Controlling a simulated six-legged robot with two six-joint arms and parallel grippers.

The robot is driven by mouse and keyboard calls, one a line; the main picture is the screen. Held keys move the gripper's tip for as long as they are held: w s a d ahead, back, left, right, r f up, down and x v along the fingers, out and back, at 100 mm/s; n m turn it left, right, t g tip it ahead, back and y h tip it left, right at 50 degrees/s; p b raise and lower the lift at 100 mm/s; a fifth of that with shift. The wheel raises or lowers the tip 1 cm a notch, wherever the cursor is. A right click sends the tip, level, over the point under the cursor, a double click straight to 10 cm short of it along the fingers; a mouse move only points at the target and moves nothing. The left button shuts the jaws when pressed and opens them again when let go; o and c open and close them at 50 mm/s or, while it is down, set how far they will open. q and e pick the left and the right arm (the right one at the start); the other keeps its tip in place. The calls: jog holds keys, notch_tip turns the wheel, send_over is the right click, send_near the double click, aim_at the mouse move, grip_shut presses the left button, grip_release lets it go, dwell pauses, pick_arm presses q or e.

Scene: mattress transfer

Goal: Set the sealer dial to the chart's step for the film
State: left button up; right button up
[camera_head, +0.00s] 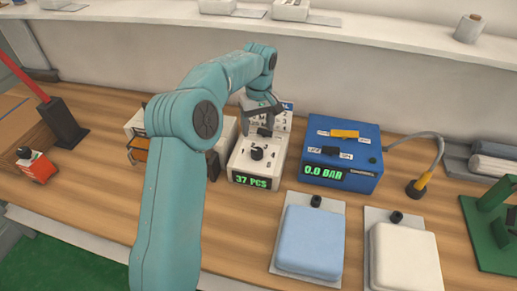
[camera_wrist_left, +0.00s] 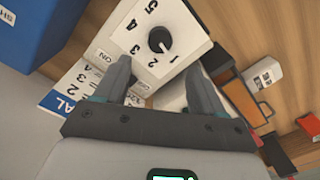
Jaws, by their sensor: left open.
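The white sealer (camera_head: 243,171) sits mid-table with a green "37 PCS" display. Its black round dial (camera_head: 257,153) is on top. In the wrist view the dial (camera_wrist_left: 160,40) stands inside an arc of numbers 1 to 5, its white mark pointing towards the 1. The chart (camera_wrist_left: 72,92) lies behind the sealer; its numbers show, but my gripper hides part of it. In the head view the chart (camera_head: 286,117) is partly hidden by my arm. My left gripper (camera_head: 264,122) is open and empty above the sealer's rear, its fingers (camera_wrist_left: 162,78) apart, short of the dial.
A blue box (camera_head: 367,165) reading "0.0 BAR" stands right of the sealer. A light blue pad (camera_head: 310,242) and a white pad (camera_head: 404,255) lie in front. Rolls (camera_head: 494,163) lie at the right. A red-and-black block (camera_head: 37,168) and lever (camera_head: 63,125) stand left.

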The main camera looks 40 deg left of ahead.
aim_at(257, 150)
pick_arm(q)
notch_tip(257, 150, down, 9)
jog(key=shift+s+r+p, duration=0.1)
jog(key=shift+r+p, duration=0.1)
jog(key=shift+p, duration=0.2)
jog(key=shift+s+d+f, duration=0.15)
jog(key=shift+f, duration=0.35)
jog(key=shift+f, duration=0.1)
jog(key=c, duration=1.1)
